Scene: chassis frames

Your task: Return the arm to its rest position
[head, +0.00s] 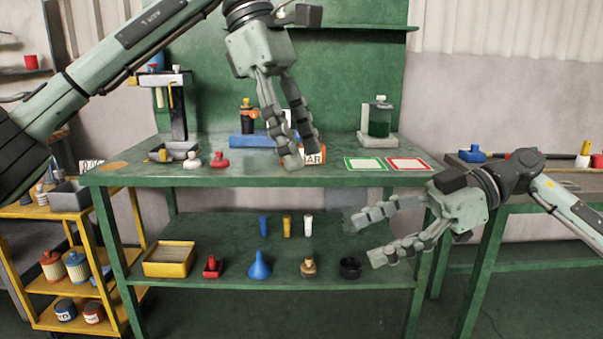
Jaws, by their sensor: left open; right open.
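My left gripper (297,157) hangs fingers-down in front of the green bench top (235,177), at the end of the arm that comes in from the upper left. It is open and nothing shows between its fingers. Its fingers partly hide an orange sign and the things behind it. My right gripper (360,240) comes in from the right, below the bench top's front edge and in front of the lower shelf. Its fingers point left, are spread apart and hold nothing.
On the bench stand a blue tray (250,141), a red stopper (219,160), a green bottle (380,118) and two framed cards. The lower shelf holds a yellow bin (169,260), a blue funnel (260,266) and a black ring (350,268). A yellow cart (75,210) stands left.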

